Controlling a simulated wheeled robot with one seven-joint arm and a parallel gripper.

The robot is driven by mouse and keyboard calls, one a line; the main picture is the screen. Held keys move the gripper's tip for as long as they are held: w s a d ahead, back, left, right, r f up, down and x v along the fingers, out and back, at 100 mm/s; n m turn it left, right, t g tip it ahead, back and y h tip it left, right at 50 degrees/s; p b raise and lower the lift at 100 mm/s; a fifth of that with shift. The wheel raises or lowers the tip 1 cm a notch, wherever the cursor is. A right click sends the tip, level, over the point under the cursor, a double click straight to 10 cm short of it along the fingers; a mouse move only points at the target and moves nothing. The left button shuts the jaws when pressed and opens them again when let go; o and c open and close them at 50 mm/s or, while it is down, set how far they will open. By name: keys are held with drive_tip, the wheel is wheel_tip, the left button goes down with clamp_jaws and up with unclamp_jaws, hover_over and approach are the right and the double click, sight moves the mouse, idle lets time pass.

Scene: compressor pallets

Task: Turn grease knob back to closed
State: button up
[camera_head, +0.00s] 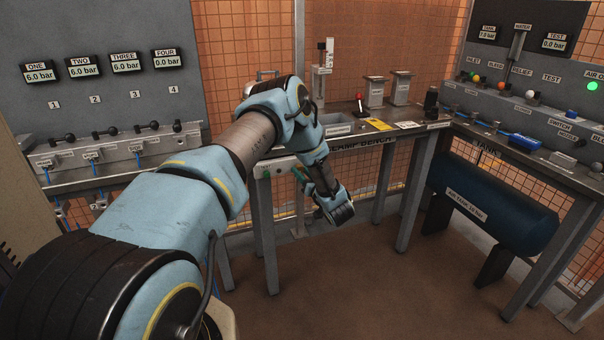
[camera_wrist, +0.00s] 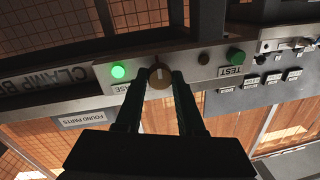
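The grease knob (camera_wrist: 160,76) is a round brown knob with a pale pointer line, on the grey front panel of the clamp bench. The wrist view is upside down, and there the pointer line runs about upright. My gripper (camera_wrist: 160,73) has its two dark fingers on either side of the knob, which fills the gap between the fingertips. A label ending in "ASE" is partly hidden by a finger. In the head view my gripper (camera_head: 298,173) is at the bench front, and my arm hides the knob.
A lit green lamp (camera_wrist: 118,71) is beside the knob. On its other side are a small dark button (camera_wrist: 204,58) and a green TEST button (camera_wrist: 236,56). A FOUND PARTS label (camera_wrist: 82,119) is nearby. The blue tank (camera_head: 490,205) stands right; the floor in front is clear.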

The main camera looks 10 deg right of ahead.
clamp_jaws()
drive_tip(key=shift+n+b, duration=0.35)
drive_tip(key=shift+n, duration=0.15)
drive_tip(key=n+h+b, duration=0.1)
drive_tip(key=n+b, duration=1)
drive_tip(key=b, duration=0.4)
drive_tip(key=n+h+b, duration=0.1)
drive_tip(key=n+b, duration=1)
drive_tip(key=b, duration=0.4)
drive_tip(key=n+h+b, duration=0.1)
drive_tip(key=n+b, duration=0.9)
drive_tip(key=b, duration=0.5)
drive_tip(key=shift+a+f+n, duration=0.1)
drive_tip(key=shift+a+n, duration=0.15)
drive_tip(key=shift+n, duration=0.15)
drive_tip(key=shift+b, duration=0.35)
